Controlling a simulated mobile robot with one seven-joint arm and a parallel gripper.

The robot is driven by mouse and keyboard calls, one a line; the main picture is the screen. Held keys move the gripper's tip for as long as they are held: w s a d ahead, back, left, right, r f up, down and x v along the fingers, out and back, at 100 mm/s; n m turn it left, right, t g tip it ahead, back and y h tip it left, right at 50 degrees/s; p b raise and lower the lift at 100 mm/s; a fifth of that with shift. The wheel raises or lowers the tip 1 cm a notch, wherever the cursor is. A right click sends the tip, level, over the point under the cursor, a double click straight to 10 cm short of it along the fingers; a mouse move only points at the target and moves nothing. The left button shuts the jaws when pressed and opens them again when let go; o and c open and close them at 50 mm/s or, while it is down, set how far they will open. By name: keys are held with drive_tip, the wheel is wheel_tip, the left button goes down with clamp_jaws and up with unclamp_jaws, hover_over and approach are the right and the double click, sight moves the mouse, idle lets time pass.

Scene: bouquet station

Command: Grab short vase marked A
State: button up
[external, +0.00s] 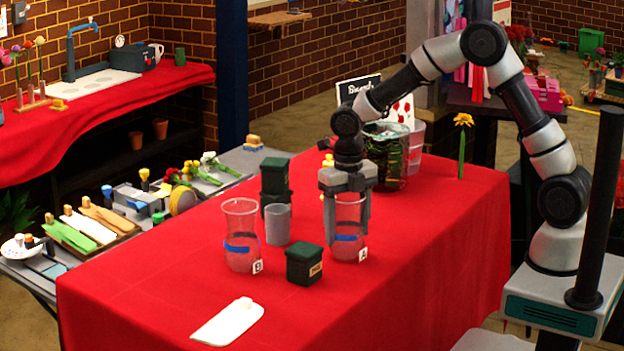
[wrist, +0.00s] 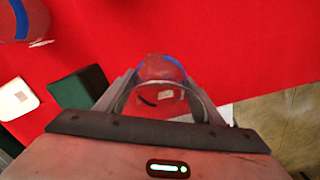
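The short vase marked A (external: 347,246) is a clear, flared glass with a blue band and a white tag lettered A. It stands upright on the red table, right of centre. My gripper (external: 347,226) points down over it, with one finger on each side of the glass. In the wrist view the vase's round rim (wrist: 162,88) lies between the fingers. The fingers are very close to the glass, but I cannot tell whether they press on it. A similar clear vase marked B (external: 240,250) stands to the left, apart from my gripper.
A dark green box (external: 304,264) stands between the two vases, near vase A. A grey cup (external: 278,224) and a tall dark green container (external: 275,180) stand behind. The table (external: 430,260) right of vase A is clear.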

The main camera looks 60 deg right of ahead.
drive_tip(key=shift+r, duration=0.1)
drive_tip(key=c, duration=0.6)
